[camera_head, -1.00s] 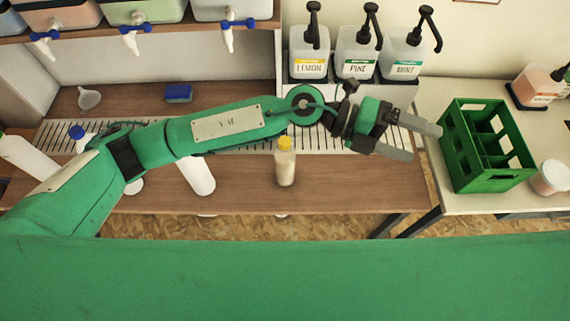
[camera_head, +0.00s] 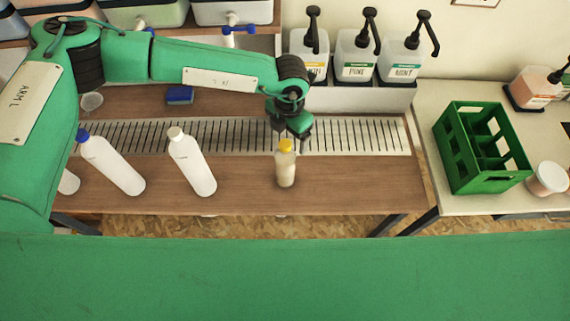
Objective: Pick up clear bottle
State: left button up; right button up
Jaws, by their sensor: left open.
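A small clear bottle (camera_head: 285,173) with a yellow cap and pale contents stands upright on the brown wooden bench, in front of the slotted drain strip. My left gripper (camera_head: 289,138) is open and points down, right by the bottle's cap in the picture. I cannot tell whether its fingers touch the cap; the gripper itself hides part of its jaws. My right gripper is not in view.
White bottles stand to the left, one with a white cap (camera_head: 194,163) and one with a blue cap (camera_head: 111,164). Pump dispensers (camera_head: 356,58) stand at the back. A green crate (camera_head: 482,148) is on the right-hand table. The bench right of the clear bottle is free.

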aim_at(287, 144)
pick_arm(q)
notch_tip(287, 144, down, 4)
jog(key=shift+p, duration=0.5)
jog(key=shift+a+f, duration=0.1)
jog(key=shift+f, duration=0.1)
jog(key=f+p, duration=0.3)
jog(key=f, duration=0.1)
jog(key=shift+a, duration=0.35)
jog(key=shift+f, duration=0.45)
jog(key=shift+w+r, duration=0.1)
grip_shut()
jog(key=shift+r, duration=0.1)
